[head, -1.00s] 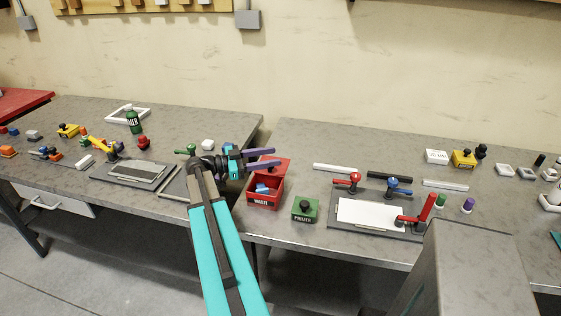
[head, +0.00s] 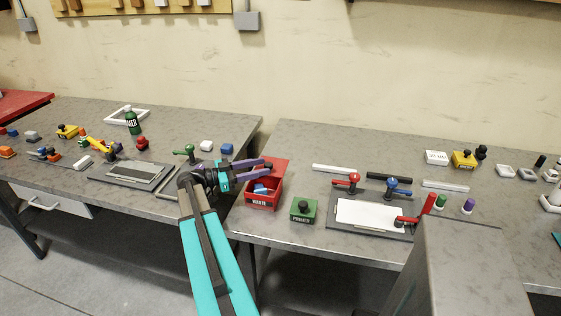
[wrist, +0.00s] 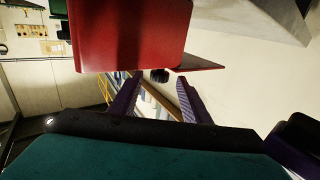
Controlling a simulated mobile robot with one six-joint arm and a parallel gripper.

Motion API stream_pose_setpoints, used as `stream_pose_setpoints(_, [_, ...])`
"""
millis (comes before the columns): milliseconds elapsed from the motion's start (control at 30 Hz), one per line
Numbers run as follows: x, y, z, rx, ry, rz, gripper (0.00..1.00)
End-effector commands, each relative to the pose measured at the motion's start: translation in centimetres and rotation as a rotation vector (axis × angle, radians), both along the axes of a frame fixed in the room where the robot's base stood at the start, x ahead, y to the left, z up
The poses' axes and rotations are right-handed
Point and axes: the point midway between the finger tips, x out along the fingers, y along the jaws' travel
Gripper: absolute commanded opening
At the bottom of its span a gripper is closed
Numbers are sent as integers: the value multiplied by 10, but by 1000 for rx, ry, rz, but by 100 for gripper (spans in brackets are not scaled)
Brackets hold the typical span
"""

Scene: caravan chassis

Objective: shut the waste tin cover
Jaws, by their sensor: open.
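The red waste tin (head: 262,201) stands near the front left edge of the right-hand bench, with its label facing forward. Its red cover (head: 281,166) is raised at the back, and blue and white bits show inside the tin. My gripper (head: 266,170) has its purple fingers apart and empty, reaching in from the left at the raised cover, above the tin's rear part. The fingers hide part of the cover, and I cannot tell whether they touch it. In the wrist view, large red surfaces (wrist: 130,35) lie just beyond the fingertips (wrist: 160,78).
A green box with a black knob (head: 304,209) stands just right of the tin. Farther right is a grey plate (head: 340,226) with a white sheet and red and blue clamps.

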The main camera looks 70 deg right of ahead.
Motion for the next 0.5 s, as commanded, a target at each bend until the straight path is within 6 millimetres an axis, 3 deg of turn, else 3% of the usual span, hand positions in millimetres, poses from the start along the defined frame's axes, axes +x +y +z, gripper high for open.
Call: stream_pose_setpoints(500, [-40,-30,3,0,1,-4,43])
